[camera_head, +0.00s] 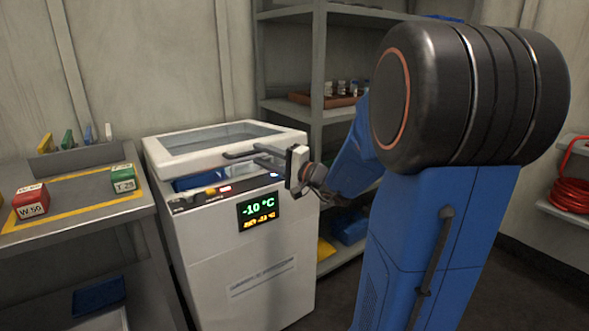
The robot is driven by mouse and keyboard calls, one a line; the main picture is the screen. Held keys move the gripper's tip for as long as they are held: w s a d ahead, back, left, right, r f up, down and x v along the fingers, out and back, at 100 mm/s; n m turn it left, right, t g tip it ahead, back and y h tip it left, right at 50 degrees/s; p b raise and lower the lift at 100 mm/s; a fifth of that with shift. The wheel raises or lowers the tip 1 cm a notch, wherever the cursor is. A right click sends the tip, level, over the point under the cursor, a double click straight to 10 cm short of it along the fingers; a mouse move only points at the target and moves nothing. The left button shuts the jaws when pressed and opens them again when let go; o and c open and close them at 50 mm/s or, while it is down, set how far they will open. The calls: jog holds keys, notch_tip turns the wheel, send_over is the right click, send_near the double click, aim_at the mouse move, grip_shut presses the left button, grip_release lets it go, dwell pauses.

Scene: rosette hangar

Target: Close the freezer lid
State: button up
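The white freezer (245,270) stands in the middle, with a lit display (260,211) reading -10 °C on its front. Its lid (180,163) is a white frame with a glass pane. The lid is slightly raised, and blue shows in the gap below it. A dark grey handle (238,155) sticks out from the lid's front edge. My gripper (290,172) is at the right end of the freezer's front, close to the handle. I cannot tell whether it touches the handle or how far its fingers are apart.
A grey bench (85,216) on the left holds a red block (31,202) and a green block (123,179). A grey shelf unit (318,70) with a brown tray (335,99) stands behind. A coiled red hose (570,193) lies on a shelf at far right.

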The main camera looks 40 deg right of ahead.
jog(key=v, duration=1.2)
jog(key=shift+s, duration=0.4)
jog(key=shift+f, duration=0.1)
jog(key=shift+w, duration=0.15)
grip_shut()
jog(key=w+d+r+n+g+h, duration=0.4)
jog(key=w+d+r+n+g, duration=0.15)
jog(key=r, duration=0.35)
jog(key=w+d+r+n+g+h, duration=0.45)
jog(key=w+d+r+n, duration=0.25)
jog(key=r, duration=0.2)
send_over(292, 134)
jog(key=s, duration=0.3)
notch_tip(292, 134, down, 8)
jog(key=shift+a+f+y, duration=0.15)
jog(key=shift+f+y, duration=0.3)
jog(key=shift+f, duration=1.55)
